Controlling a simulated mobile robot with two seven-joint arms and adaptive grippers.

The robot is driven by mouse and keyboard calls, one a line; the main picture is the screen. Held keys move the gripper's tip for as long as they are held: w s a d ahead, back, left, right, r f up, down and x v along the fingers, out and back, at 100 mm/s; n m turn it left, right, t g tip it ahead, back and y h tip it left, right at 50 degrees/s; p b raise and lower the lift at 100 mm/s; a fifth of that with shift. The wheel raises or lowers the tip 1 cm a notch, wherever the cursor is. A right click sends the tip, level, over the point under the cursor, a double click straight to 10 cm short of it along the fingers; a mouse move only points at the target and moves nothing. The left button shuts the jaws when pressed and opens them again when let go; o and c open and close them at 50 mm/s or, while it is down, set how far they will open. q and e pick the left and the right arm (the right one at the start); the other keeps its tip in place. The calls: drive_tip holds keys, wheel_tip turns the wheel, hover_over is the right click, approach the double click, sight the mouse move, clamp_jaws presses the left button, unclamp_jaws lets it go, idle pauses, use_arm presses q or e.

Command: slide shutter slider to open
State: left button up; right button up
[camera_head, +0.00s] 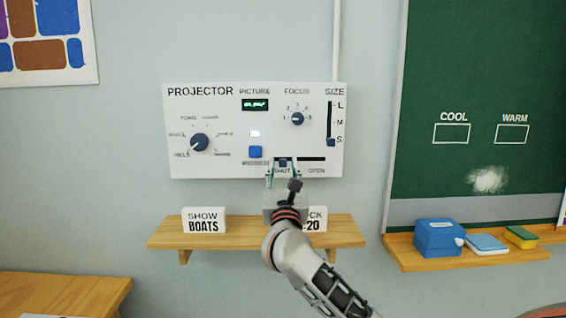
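The white projector panel (225,110) is mounted on the wall. Its shutter slot (312,159) runs along the lower right, with SHUT lettered at its left end and OPEN at its right. The small dark blue shutter slider (283,162) sits at the SHUT end. My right gripper (283,172) comes up from below, with its two fingers apart on either side of the slider. A gap seems to show between fingers and slider; I cannot tell whether either finger touches it. The fingers partly cover the slot's left part. My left gripper is out of view.
The panel also carries a picture knob (200,142), a blue button (255,152), a focus knob (297,118) and a size slider (331,142). Below is a wooden shelf (165,240) with a SHOW BOATS card (204,220) and another card partly hidden by my arm.

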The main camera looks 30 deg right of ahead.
sight(319, 153)
drive_tip(key=shift+x, duration=1.1)
clamp_jaws()
drive_tip(key=s+d, duration=0.1)
drive_tip(key=d, duration=0.1)
drive_tip(key=s+d+p, duration=0.1)
drive_tip(key=s+d, duration=0.1)
drive_tip(key=d, duration=0.1)
drive_tip(key=s+d+p, duration=0.1)
drive_tip(key=s+d, duration=0.1)
drive_tip(key=d, duration=0.1)
drive_tip(key=shift+s+d, duration=0.15)
drive_tip(key=shift+d, duration=0.15)
